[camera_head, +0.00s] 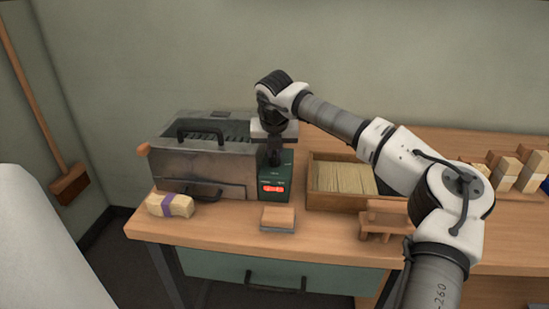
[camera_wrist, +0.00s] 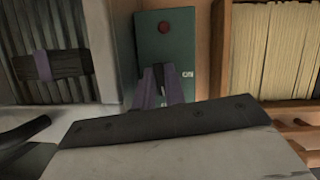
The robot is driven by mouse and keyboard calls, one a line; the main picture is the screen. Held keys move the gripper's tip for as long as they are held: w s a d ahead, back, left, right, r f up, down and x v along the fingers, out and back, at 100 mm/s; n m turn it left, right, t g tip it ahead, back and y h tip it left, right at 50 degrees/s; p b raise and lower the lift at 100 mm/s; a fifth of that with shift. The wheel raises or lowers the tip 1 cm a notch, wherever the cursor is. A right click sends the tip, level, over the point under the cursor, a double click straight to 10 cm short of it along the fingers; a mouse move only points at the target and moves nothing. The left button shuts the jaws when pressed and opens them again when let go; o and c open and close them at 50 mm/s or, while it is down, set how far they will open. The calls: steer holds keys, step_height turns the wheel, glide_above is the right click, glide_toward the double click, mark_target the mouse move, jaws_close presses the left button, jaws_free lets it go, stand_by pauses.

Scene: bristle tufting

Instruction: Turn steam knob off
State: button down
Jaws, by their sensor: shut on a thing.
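The green control box (camera_head: 281,172) stands on the bench right of the grey metal steamer (camera_head: 218,168). A red display (camera_head: 272,188) is lit on its front. My gripper (camera_head: 274,160) points down onto the top of the box. In the wrist view the fingers (camera_wrist: 159,76) are close together over the green top (camera_wrist: 148,48), beside a small white label (camera_wrist: 187,74). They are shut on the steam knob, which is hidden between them. A dark red round button (camera_wrist: 164,27) sits on the same face, apart from the fingers.
A wooden tray of pale bristles (camera_head: 345,178) is close to the right of the box. A small block (camera_head: 277,218) lies in front. A purple-banded bundle (camera_head: 171,205) lies front left, and a small wooden stand (camera_head: 386,219) front right. The steamer has a dark handle (camera_head: 200,132).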

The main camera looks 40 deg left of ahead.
steer(key=shift+m+h+b, duration=0.3)
steer(key=shift+m+b, duration=0.25)
steer(key=shift+m, duration=0.25)
steer(key=c, duration=1.5)
jaws_free()
steer(key=shift+o, duration=0.2)
steer(key=v, duration=1.4)
steer(key=shift+s+b, duration=0.15)
steer(key=shift+b, duration=0.25)
steer(key=shift+a+f, duration=0.1)
